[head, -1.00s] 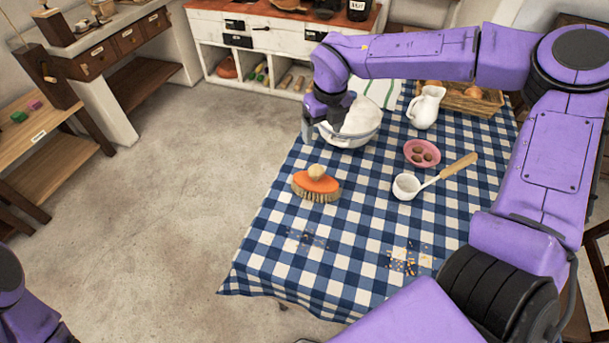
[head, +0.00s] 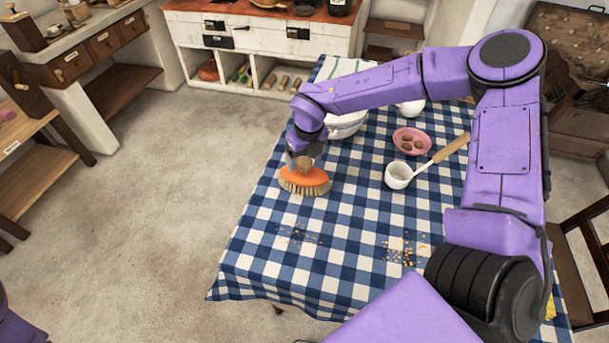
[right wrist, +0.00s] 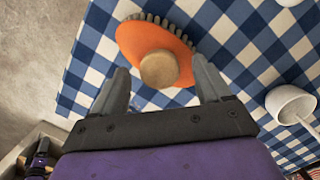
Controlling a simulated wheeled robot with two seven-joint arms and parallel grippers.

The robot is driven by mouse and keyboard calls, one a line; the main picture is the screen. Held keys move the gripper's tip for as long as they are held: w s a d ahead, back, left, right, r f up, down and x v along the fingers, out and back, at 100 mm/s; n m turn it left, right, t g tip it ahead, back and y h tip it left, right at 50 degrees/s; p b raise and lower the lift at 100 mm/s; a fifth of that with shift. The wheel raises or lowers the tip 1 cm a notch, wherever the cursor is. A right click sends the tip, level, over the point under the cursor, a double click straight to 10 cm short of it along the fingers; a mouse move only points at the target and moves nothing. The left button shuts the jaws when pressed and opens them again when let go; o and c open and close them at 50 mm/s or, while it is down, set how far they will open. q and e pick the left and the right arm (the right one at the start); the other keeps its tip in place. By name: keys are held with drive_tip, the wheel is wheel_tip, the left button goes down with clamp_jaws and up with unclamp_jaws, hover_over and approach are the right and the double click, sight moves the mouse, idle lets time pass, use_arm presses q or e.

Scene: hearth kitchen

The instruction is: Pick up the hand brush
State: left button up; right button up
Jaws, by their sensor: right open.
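The hand brush (head: 307,183) has an orange oval body, a round wooden knob and pale bristles. It rests bristles down on the blue checked tablecloth near the table's left edge. My right gripper (head: 299,158) is right at the brush, partly covering its knob in the head view. In the right wrist view the brush (right wrist: 148,36) lies just ahead of the open fingers (right wrist: 160,85), with the knob (right wrist: 159,69) between their tips and a gap on both sides. Of my left arm only a purple part shows at the lower left; its gripper is out of view.
A white ladle (head: 398,175) with a wooden handle and a pink bowl (head: 411,140) stand to the right of the brush. A white bowl (head: 345,125) is behind, partly hidden by my arm. Crumbs (head: 401,251) lie on the bare front of the tablecloth (head: 290,270).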

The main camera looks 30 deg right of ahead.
drive_tip(key=shift+w+f, duration=0.2)
drive_tip(key=shift+f, duration=0.95)
clamp_jaws()
wheel_tip(320, 180, up, 18)
drive_tip(key=b, duration=0.2)
